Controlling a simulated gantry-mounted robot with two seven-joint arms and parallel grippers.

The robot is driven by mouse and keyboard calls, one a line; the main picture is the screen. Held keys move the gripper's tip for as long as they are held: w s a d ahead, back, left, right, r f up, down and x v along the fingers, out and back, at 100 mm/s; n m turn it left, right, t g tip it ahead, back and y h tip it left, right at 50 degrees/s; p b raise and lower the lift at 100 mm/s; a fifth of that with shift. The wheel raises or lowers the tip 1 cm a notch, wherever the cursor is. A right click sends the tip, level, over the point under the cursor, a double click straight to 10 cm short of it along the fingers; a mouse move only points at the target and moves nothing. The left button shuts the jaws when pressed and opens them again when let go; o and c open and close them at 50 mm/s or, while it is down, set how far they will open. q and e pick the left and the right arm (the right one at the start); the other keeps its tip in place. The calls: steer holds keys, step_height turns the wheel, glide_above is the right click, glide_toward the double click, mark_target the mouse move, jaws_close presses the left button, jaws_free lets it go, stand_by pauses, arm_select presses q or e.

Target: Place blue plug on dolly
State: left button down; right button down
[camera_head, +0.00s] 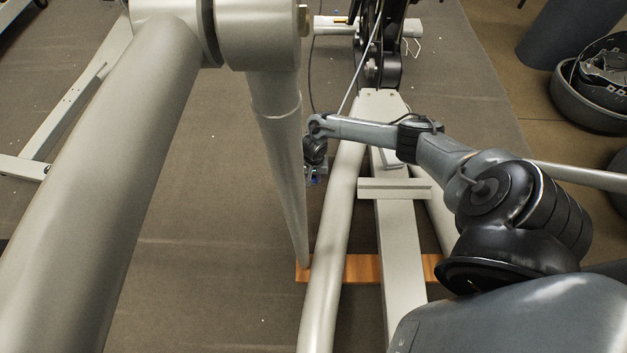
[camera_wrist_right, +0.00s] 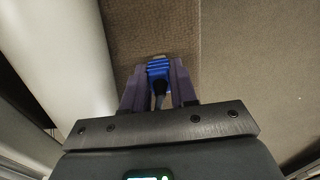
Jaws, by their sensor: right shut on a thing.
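My right gripper (camera_head: 315,174) hangs beside the grey machine frame, just right of the vertical grey tube. In the right wrist view, my right gripper (camera_wrist_right: 158,82) is shut on the blue plug (camera_wrist_right: 158,69), with a dark finger on each side. The plug's pale tip points away from the gripper and a dark cable end faces back toward it. In the head view the plug is too small to make out clearly. A wooden board (camera_head: 362,268) lies on the floor under the frame; I cannot tell if it is the dolly. My left gripper is not in view.
A large grey tube (camera_head: 105,170) fills the left foreground. A long grey rail (camera_head: 394,215) and a curved tube (camera_head: 333,235) run close to my right gripper. A dark round container (camera_head: 592,101) stands at the right. Carpet (camera_head: 215,250) lies bare left of the frame.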

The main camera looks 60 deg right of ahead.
steer(key=shift+f, duration=0.4)
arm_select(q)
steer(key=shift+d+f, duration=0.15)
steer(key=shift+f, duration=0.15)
arm_select(e)
steer(key=shift+r, duration=0.1)
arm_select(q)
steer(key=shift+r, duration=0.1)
arm_select(e)
steer(key=c, duration=0.9)
jaws_free()
steer(key=shift+f, duration=0.2)
steer(key=shift+r, duration=0.15)
step_height(320, 180, up, 12)
steer(key=p, duration=0.9)
steer(key=shift+f, duration=0.25)
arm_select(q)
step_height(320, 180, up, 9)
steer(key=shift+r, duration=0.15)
arm_select(e)
steer(key=shift+r, duration=0.3)
